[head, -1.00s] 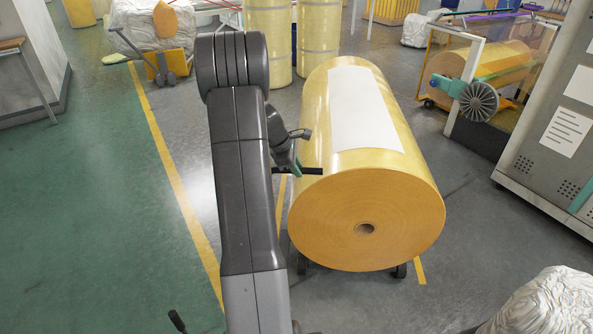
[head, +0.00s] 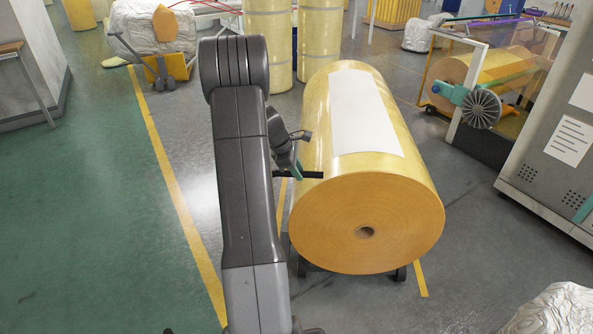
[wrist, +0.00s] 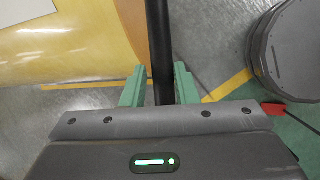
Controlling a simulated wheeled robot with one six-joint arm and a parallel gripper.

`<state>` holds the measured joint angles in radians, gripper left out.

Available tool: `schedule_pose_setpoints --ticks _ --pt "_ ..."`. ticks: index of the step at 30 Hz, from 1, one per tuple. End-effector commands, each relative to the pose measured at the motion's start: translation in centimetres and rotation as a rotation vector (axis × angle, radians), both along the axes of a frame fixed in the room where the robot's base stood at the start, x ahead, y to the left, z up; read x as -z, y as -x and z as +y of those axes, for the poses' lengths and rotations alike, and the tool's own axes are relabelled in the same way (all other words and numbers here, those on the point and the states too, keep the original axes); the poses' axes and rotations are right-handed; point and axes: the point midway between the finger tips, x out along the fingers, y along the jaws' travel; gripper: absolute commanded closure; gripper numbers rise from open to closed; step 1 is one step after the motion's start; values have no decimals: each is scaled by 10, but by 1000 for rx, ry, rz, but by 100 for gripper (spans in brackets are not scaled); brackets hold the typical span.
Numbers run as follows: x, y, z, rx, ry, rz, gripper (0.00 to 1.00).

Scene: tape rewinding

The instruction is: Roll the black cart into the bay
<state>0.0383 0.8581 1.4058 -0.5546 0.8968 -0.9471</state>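The black cart carries a huge yellow tape roll (head: 335,165) with a white sheet on top. Only the cart's wheels (head: 400,273) and its dark handle bar (head: 300,175) show; the roll hides most of its frame. My gripper (head: 298,168) is at the handle, left of the roll. In the wrist view, the green fingers of my gripper (wrist: 160,80) are closed on either side of the black bar (wrist: 159,35). Yellow floor lines (head: 421,279) show by the cart; I cannot tell which area is the bay.
A machine with a roll and a fan-like wheel (head: 480,108) stands at the right, beside a grey cabinet (head: 535,150). A white wrapped bundle (head: 560,310) is at the lower right. Tall yellow rolls (head: 318,35) stand behind. Green floor (head: 90,210) at left is clear.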

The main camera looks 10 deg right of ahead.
Motion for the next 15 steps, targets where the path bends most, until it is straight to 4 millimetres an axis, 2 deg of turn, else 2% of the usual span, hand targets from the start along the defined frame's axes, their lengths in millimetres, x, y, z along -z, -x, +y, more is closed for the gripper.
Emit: schedule_pose_setpoints --ticks 1,3,4,15 --pt "-11 -16 -2 -17 8 -46 68" --pt "-11 -16 -2 -17 8 -46 56" --pt "-11 -16 -2 -17 8 -46 54" --pt "-11 -16 -1 -18 8 -46 57"
